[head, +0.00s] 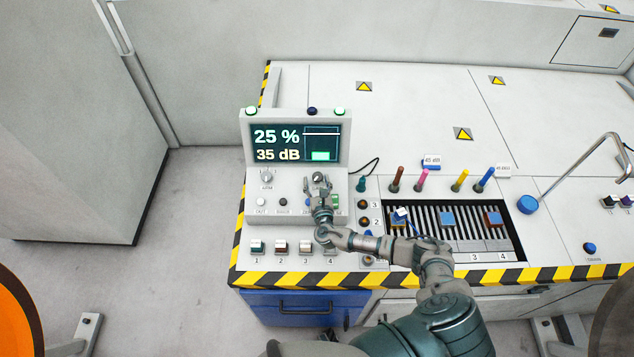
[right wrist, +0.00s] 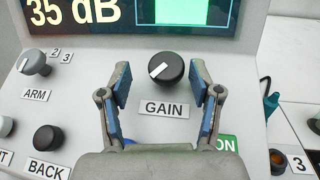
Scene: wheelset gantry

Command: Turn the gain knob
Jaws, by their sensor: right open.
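The gain knob (right wrist: 167,70) is a round black knob with a white pointer mark, above the GAIN label (right wrist: 166,109) in the right wrist view. The mark points to the lower left. In the head view the knob (head: 318,178) shows just beyond my right gripper (head: 320,186). In the right wrist view my right gripper (right wrist: 162,92) is open, one blue-padded finger on each side of the knob, with gaps to it. The display (head: 295,143) above reads 25 % and 35 dB. My left gripper is not in view.
The ARM knob (right wrist: 34,62) sits left of the gain knob, with the BACK button (right wrist: 47,138) below it. A green ON label (right wrist: 227,143) is close to the right finger. Right of the console are coloured handles and a slotted tray (head: 466,250).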

